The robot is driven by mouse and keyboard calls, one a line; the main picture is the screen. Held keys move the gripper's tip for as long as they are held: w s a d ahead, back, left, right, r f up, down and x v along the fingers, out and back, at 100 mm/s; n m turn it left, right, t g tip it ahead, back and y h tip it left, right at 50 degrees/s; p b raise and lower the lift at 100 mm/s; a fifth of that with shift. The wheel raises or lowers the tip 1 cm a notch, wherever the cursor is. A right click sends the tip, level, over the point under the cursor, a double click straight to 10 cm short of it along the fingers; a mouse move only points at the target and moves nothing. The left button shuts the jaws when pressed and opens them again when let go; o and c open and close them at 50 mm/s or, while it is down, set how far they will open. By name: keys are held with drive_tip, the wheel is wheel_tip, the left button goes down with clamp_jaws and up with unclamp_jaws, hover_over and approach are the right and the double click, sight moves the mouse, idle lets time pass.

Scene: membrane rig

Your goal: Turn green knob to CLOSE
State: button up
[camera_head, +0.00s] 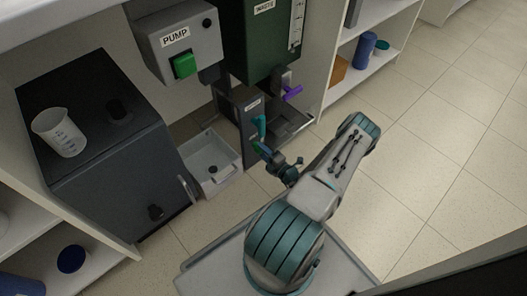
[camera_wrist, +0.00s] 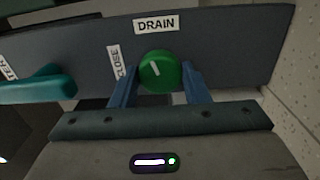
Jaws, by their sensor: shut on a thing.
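The green knob (camera_wrist: 160,70) is on a dark panel in the wrist view, under a DRAIN label (camera_wrist: 156,25). A CLOSE label (camera_wrist: 115,62) stands upright to its left. A short white mark on the knob's face is left of centre and leans towards the upper left, between the two labels. My gripper (camera_wrist: 160,87) has one blue finger on each side of the knob and is shut on it. In the head view my gripper (camera_head: 274,157) is at the panel's front, and the knob is mostly hidden there.
A teal lever (camera_wrist: 40,86) is left of the knob, near a partly cut-off label. A purple handle (camera_head: 292,92) is under the WASTE tank (camera_head: 262,40). A PUMP box (camera_head: 180,45), a white basin (camera_head: 212,160) and a beaker (camera_head: 60,132) are to the left. Floor is clear at right.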

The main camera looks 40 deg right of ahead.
idle(0.4)
drive_tip(key=n, duration=0.3)
drive_tip(key=shift+n+p, duration=0.4)
drive_tip(key=shift+n+p, duration=0.35)
drive_tip(key=shift+n, duration=1.45)
